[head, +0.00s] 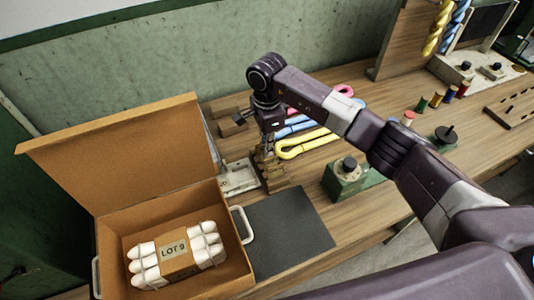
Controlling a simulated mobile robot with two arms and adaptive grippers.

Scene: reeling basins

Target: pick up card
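I cannot make out a loose card for certain. A pale label reading "LOT 9" (174,252) is on the brown band around a bundle of white rolls (207,245) in the open cardboard box (237,275). My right gripper (266,158) points down over a small stack of wooden pieces (274,181), right of the box. Its fingers are small and dark here, so their opening and any contact are unclear. My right arm hides part of the table behind it. My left gripper is not in view.
A dark mat (290,235) lies bare right of the box. A pale metal stand (238,180) is behind it. A green block with a black knob (345,178) and yellow, blue and pink skeins (305,145) are nearby. Spools (436,100) stand at the right.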

